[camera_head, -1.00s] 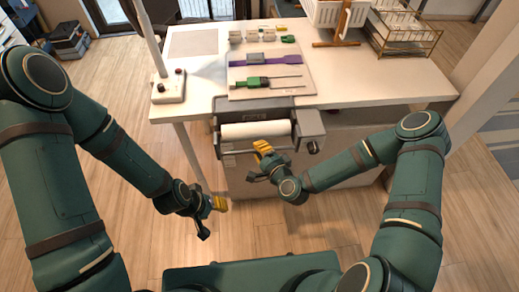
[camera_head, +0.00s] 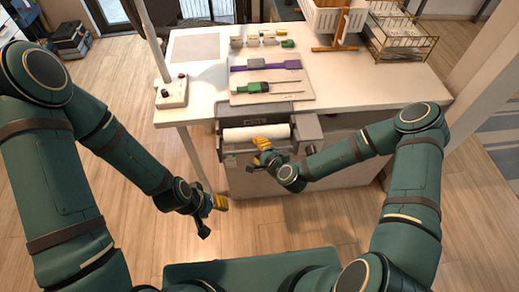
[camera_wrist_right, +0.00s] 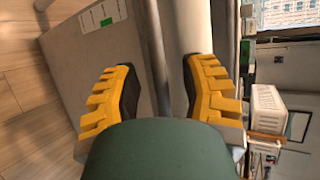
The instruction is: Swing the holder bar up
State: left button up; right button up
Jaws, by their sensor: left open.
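The holder (camera_head: 310,131) is a grey box-like unit on the front of the table, with a white roll (camera_head: 243,134) in it. The holder bar (camera_head: 235,151) is a dark grey bar along the roll's front. In the right wrist view the bar (camera_wrist_right: 157,50) runs lengthwise between my yellow fingers, with the white roll (camera_wrist_right: 185,25) beside it. My right gripper (camera_head: 264,151) is at the bar, its fingers (camera_wrist_right: 158,75) apart; contact is not clear. My left gripper (camera_head: 213,213) is open and empty, low to the left, away from the holder.
The white table (camera_head: 390,85) carries a board (camera_head: 300,68) with purple and green tools, a white basket (camera_head: 335,18) and a wire rack (camera_head: 400,38). A control box (camera_head: 171,92) stands at its left edge.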

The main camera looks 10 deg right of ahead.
jog(key=v, duration=1.2)
jog(key=shift+f, duration=0.1)
